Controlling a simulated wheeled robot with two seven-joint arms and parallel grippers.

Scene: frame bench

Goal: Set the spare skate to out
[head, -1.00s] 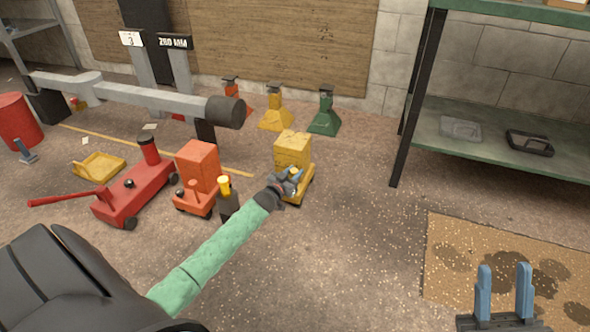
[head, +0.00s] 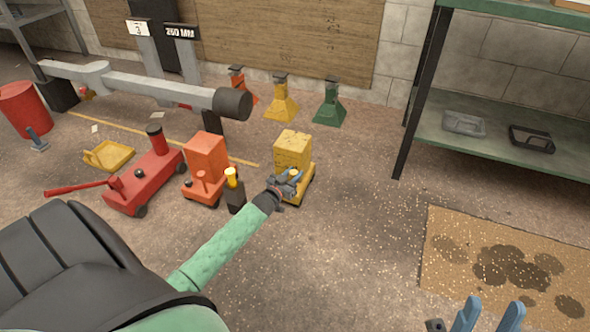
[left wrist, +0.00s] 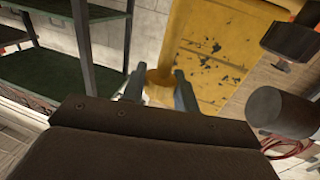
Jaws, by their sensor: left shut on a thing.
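A yellow skate (head: 297,190) with a yellow block (head: 293,150) on it stands on the floor in the middle of the head view. My left gripper (head: 287,184) is at its near side, shut on a small yellow knob, which shows between the fingers (left wrist: 158,84) in the left wrist view (left wrist: 158,76). The fingers partly hide the front of the skate. An orange skate (head: 198,190) with an orange block (head: 206,154) stands to its left. My right gripper (head: 487,316) is at the bottom right, open and empty, partly cut off. I cannot tell which skate is the spare.
A red trolley jack (head: 143,185) and a dark bottle-shaped thing with a yellow top (head: 235,193) stand to the left. Orange, yellow (head: 281,104) and green (head: 329,106) stands are behind. A green shelf (head: 500,148) and stained mat (head: 455,230) are right. Floor between is clear.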

